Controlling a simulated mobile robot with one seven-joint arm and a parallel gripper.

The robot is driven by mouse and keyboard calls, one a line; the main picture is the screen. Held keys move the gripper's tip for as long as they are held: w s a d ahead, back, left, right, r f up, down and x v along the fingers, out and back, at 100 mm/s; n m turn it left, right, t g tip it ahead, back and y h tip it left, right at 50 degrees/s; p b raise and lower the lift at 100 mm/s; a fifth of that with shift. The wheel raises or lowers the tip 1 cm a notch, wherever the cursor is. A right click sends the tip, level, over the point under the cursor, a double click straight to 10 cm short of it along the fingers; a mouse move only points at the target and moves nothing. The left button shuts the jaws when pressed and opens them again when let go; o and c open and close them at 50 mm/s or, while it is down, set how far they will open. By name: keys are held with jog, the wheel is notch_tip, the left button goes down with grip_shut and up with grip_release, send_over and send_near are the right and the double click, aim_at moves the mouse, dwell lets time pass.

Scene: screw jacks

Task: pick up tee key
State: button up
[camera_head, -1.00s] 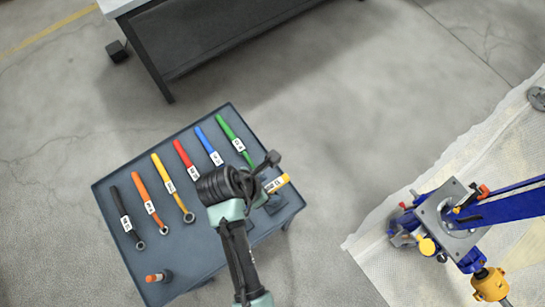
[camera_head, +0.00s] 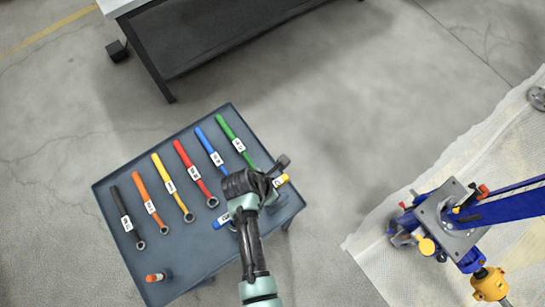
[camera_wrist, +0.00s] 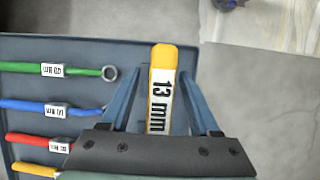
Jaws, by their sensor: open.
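A yellow handle (camera_wrist: 163,62) marked "13 mm" stretches between my fingers in the wrist view. It looks like the tee key, but its shape under the gripper is hidden. In the head view only its yellow end (camera_head: 281,180) shows, beside my gripper at the right part of the grey tray table (camera_head: 195,268). My gripper (camera_wrist: 160,82) is open, with one blue-grey finger on each side of the handle. A gap shows between the handle and the fingers. How far the fingertips are above the tray is hard to tell.
A row of labelled wrenches lies left of my gripper, including green (camera_head: 231,133), blue (camera_head: 209,147) and red (camera_head: 195,172) ones. A short orange-tipped piece (camera_head: 157,277) is near the front edge. A blue screw jack (camera_head: 450,215) stands on a pale mat to the right.

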grip_shut()
dwell(1.4)
